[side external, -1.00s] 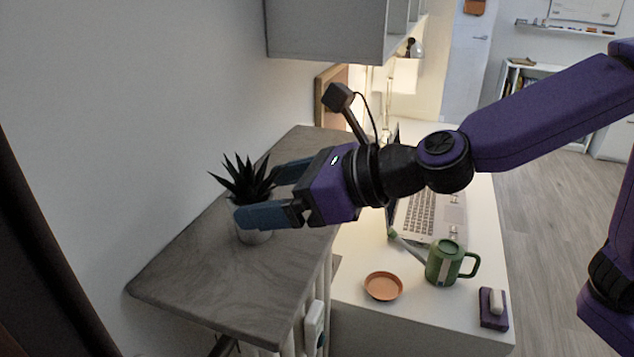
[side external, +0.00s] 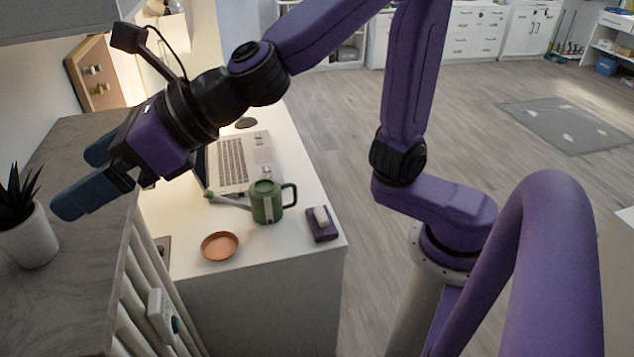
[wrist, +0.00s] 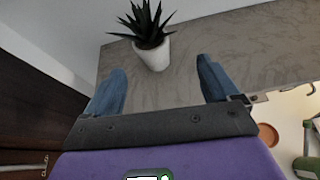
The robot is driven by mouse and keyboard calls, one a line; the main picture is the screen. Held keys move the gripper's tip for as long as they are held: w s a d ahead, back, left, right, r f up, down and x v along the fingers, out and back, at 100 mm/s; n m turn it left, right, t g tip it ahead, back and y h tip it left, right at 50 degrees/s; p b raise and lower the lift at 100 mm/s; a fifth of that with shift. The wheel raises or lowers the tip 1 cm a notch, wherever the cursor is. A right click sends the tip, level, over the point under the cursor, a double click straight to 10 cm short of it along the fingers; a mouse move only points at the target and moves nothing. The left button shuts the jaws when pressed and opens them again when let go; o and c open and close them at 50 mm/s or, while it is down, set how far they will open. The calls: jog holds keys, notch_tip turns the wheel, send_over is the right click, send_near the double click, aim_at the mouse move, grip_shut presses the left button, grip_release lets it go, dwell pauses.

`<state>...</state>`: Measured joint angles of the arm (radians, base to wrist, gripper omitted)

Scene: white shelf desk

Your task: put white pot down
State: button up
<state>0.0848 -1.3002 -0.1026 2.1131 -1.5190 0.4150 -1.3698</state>
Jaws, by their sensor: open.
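The white pot (side external: 29,240) holds a dark spiky plant and stands upright on the grey stone-look shelf top (side external: 75,270), at the left edge of the side view. In the wrist view the white pot (wrist: 153,55) stands beyond the fingertips, between their lines. My gripper (side external: 76,176) is open and empty, its blue fingers apart from the pot. It also shows in the wrist view (wrist: 162,76), with one finger on each side and bare shelf top between them.
A wall cabinet (side external: 50,18) overhangs at upper left. A ribbed radiator (side external: 140,290) is below the shelf edge.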

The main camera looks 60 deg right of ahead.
jog(key=s+d+f+m+g+h, duration=0.1)
jog(key=s+d+f+m+h, duration=0.15)
jog(key=d+f+m, duration=0.45)
jog(key=s+d+f+m+g+h, duration=0.1)
jog(key=d+f+m+g+h, duration=0.2)
jog(key=d+m, duration=0.7)
jog(key=s+d+f+m+g+h, duration=0.1)
jog(key=s+d+f+m+g, duration=0.1)
jog(key=s+d+m, duration=0.4)
jog(key=s+d+f+m+g+h, duration=0.2)
jog(key=s+d+f+m, duration=0.3)
jog(key=s+m, duration=0.3)
jog(key=shift+s+d+g, duration=0.7)
jog(key=shift+d, duration=0.05)
